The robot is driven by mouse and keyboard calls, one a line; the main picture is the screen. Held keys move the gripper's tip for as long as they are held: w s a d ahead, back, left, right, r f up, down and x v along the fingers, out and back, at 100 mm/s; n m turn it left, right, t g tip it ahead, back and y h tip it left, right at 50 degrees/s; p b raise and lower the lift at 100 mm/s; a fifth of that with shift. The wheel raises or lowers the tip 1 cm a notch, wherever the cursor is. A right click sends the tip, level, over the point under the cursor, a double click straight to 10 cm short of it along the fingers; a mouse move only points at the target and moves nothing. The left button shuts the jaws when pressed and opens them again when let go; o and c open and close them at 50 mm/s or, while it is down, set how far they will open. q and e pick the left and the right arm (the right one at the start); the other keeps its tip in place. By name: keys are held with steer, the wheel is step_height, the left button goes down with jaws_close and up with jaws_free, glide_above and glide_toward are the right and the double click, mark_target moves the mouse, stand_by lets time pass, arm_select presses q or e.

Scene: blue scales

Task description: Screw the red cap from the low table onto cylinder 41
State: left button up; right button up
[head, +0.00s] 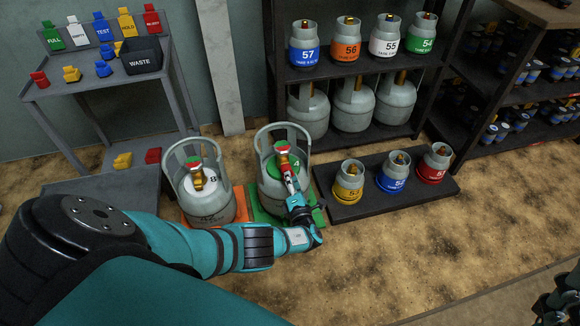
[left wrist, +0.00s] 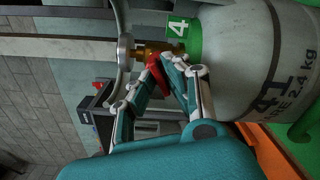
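Cylinder 41 (head: 270,187) is a grey gas cylinder with a collar, standing upright on a green base. Its "41" marking shows in the left wrist view (left wrist: 283,85), with a green "4" label and a brass valve (left wrist: 158,50). My left gripper (head: 289,169) is inside the collar at the valve. In the left wrist view its fingers (left wrist: 168,72) are closed around a red cap (left wrist: 157,76), right beside the valve. I cannot tell whether the cap is seated on the thread. A dark part of my right arm (head: 565,298) shows at the lower right edge; its fingers are unclear.
Cylinder 8 (head: 207,203) stands close on the left on an orange base. The low table (head: 105,190) at left bears a yellow cap (head: 122,161) and a red cap (head: 153,156). A dark platform (head: 350,208) with small cylinders is at right. The front floor is clear.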

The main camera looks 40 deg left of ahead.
arm_select(q)
steer(key=o, duration=0.5)
steer(key=v, duration=1.2)
steer(key=shift+f, duration=0.1)
